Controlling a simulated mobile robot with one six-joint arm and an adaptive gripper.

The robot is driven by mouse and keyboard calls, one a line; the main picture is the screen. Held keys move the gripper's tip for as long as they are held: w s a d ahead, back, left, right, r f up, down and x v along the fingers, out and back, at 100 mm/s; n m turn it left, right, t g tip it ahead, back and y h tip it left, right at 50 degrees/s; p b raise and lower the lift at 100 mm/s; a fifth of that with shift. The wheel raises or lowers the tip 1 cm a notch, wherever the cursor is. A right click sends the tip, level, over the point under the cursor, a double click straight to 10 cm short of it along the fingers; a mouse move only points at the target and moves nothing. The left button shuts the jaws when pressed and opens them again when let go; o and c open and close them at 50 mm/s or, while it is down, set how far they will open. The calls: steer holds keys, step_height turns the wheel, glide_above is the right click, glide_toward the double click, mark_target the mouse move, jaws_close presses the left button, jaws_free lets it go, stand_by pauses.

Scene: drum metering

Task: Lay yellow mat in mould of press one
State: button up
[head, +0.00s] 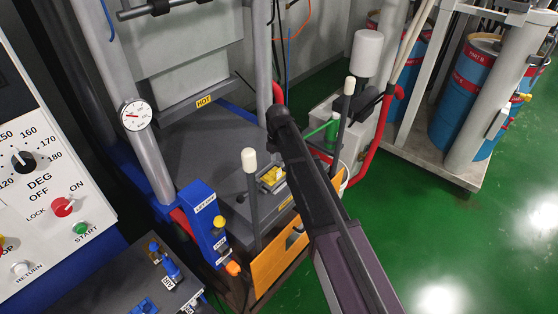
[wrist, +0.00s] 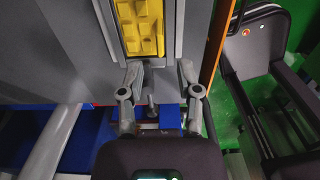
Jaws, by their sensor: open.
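The yellow mat (wrist: 140,28) has a raised block pattern and shows at the top of the wrist view. It appears to lie inside the narrow grey recess of the mould (wrist: 173,30), its upper end cut off by the frame. My gripper (wrist: 157,72) is open, with its fingers apart near the lower end of the recess and nothing seen between the tips. In the head view, yellow (head: 270,178) shows on the grey mould block (head: 245,200) in the press, partly covered by dark parts. My arm hides much of that area, and the gripper is not clear there.
A hot-labelled upper block (head: 185,75) hangs above the press bed. Grey columns, a dial gauge (head: 136,115) and a blue control box (head: 203,222) stand around it. An orange panel (head: 280,258) fronts the bed. Blue drums (head: 470,85) stand right; green floor is clear.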

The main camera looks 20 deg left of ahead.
mark_target(279, 169)
steer(key=shift+r+p, duration=2.05)
steer(key=shift+r, duration=0.35)
steer(key=shift+d, duration=0.1)
steer(key=s+d+m, duration=0.5)
steer(key=d+m, duration=0.5)
steer(key=d, duration=0.3)
steer(key=s+d+m, duration=0.5)
steer(key=d+m, duration=0.6)
steer(key=d, duration=0.3)
steer(key=s+d+m, duration=0.5)
steer(key=d+m, duration=0.5)
steer(key=d, duration=0.4)
steer(key=shift+s+d+m, duration=0.2)
steer(key=shift+s+m, duration=0.1)
steer(key=shift+s, duration=0.05)
